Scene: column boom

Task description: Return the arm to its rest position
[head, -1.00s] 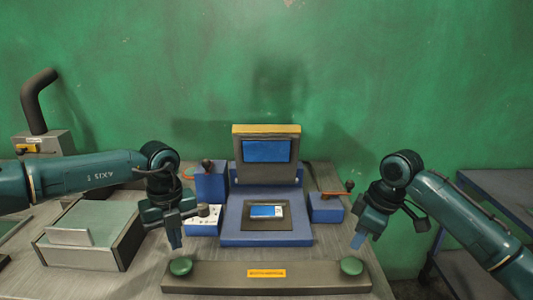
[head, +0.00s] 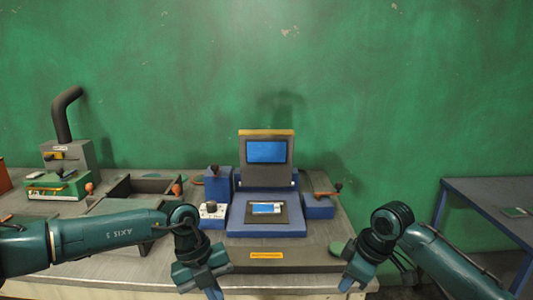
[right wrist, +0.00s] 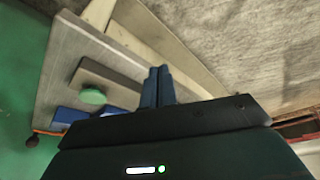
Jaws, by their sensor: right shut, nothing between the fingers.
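My right arm comes in from the right in the head view, and its gripper (head: 346,284) points down at the front right corner of the bench. In the right wrist view its two fingers (right wrist: 158,78) lie together with nothing between them. My left arm comes in from the left, and its gripper (head: 213,293) hangs low at the front of the bench, with its fingertips near the picture's bottom edge. Whether the left fingers are apart is not clear. No object shows in either gripper.
A blue press-like machine (head: 237,222) with a raised lid stands mid-bench. The grey bar (head: 310,257) before it has a green button (head: 337,248) close to my right gripper. An open tray (head: 150,185) and a green device (head: 62,184) stand left. A blue table (head: 490,190) is at right.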

